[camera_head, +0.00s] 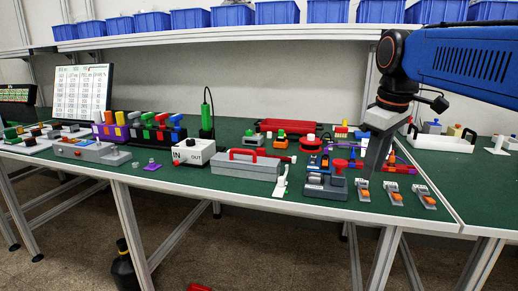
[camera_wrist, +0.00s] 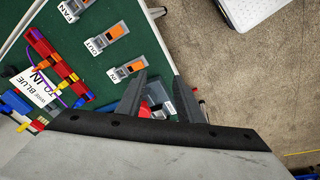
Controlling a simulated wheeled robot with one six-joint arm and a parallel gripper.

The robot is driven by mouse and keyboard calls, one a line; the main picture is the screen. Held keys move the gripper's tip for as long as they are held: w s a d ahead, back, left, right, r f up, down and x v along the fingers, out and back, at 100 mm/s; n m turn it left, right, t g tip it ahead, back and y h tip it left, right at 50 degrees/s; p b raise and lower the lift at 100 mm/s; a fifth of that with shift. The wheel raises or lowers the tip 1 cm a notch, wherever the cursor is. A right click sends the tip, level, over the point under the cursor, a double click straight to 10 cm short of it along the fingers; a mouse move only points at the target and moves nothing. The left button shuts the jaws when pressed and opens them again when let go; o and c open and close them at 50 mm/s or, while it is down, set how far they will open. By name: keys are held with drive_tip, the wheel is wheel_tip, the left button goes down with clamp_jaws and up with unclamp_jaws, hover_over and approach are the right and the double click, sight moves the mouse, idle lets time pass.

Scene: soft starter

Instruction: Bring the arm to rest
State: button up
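My gripper (camera_head: 371,174) hangs fingers down over the right part of the green table, at the end of my blue and black arm. In the wrist view my gripper (camera_wrist: 160,75) shows two dark fingers spread apart. A red and grey device (camera_wrist: 155,95) shows between and behind them, and I see no contact with it. In the head view a grey device with a red knob (camera_head: 325,186) stands just left of the fingers. The fingers partly hide the parts behind them.
Small grey and orange connectors (camera_head: 394,194) lie along the front edge, right of my gripper. A grey toolbox with a red handle (camera_head: 247,164) and a white IN/OUT box (camera_head: 194,152) stand to the left. A white tray (camera_head: 441,138) is at the right. Blue bins (camera_head: 233,15) line the shelf above.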

drive_tip(key=s+f+m+t, duration=0.1)
drive_tip(key=s+f+m, duration=0.3)
drive_tip(key=s+f, duration=0.5)
drive_tip(key=s+d+f+m+t, duration=0.1)
drive_tip(key=s+f+m, duration=0.2)
drive_tip(key=s+f, duration=0.6)
wheel_tip(320, 180, down, 5)
drive_tip(key=shift+s+d+f+m+t, duration=0.2)
drive_tip(key=shift+s+d+m+t, duration=0.1)
drive_tip(key=shift+m, duration=0.1)
drive_tip(key=shift+s, duration=0.1)
